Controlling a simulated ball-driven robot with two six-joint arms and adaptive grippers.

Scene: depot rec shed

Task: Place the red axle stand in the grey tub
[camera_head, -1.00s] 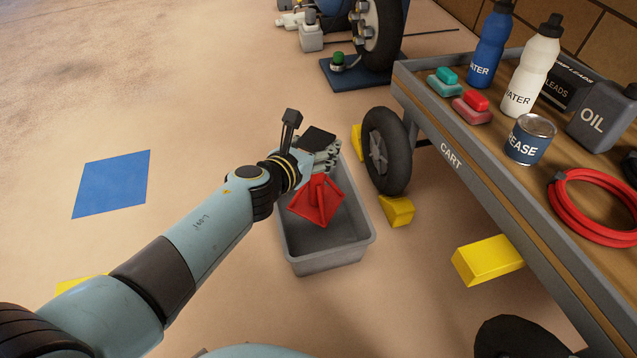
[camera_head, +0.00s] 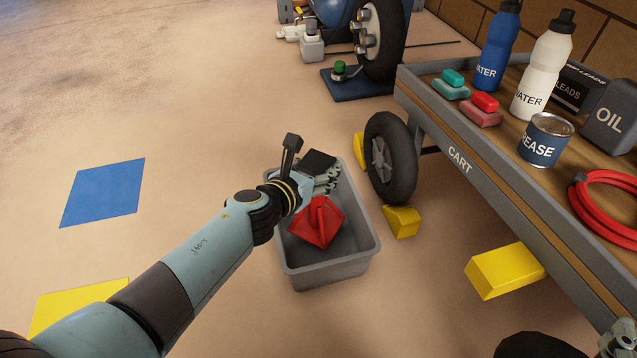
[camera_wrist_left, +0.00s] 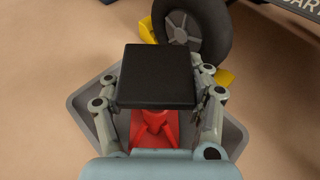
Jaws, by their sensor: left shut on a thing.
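The red axle stand (camera_head: 318,224) is tilted inside the opening of the grey tub (camera_head: 326,273), which stands on the floor. My left gripper (camera_head: 324,186) is over the tub and shut on the upper part of the stand. In the left wrist view the red stand (camera_wrist_left: 154,131) shows between the fingers of my left gripper (camera_wrist_left: 158,112), with the tub's rim (camera_wrist_left: 85,98) around it. A black pad hides part of the grip there. I cannot tell whether the stand touches the tub's bottom. Part of my right gripper (camera_head: 620,339) shows at the lower right corner; its jaws are unclear.
A cart (camera_head: 470,165) with bottles, a grease can (camera_head: 545,140) and a red hose (camera_head: 605,205) stands to the right. Its wheel (camera_head: 391,158) and a yellow chock (camera_head: 402,221) are close beside the tub. Open floor with a blue square (camera_head: 102,192) lies left.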

